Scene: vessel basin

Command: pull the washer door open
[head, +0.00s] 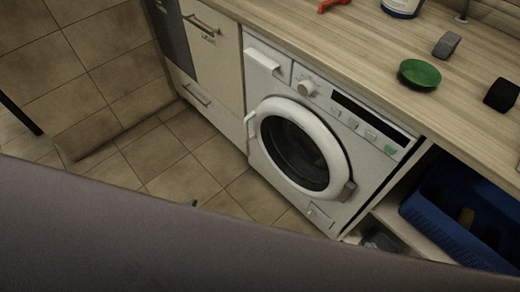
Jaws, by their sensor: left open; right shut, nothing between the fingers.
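The white washer (370,165) is built in under the wooden counter, in the middle of the head view. Its round door (330,140) has a thick white rim around dark glass and looks shut against the front. A white handle (249,126) shows at the rim's left side, and a grey hinge (347,192) at its lower right. I cannot make out either gripper. A tiny dark tip shows above the large grey shape across the bottom, too small to identify.
Pale cabinets with drawers (190,90) stand left of the washer. A blue crate (450,225) sits in the open shelf to the right. A green round item (419,74) and other small things lie on the counter (350,60). The tiled floor (180,180) before the washer looks clear.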

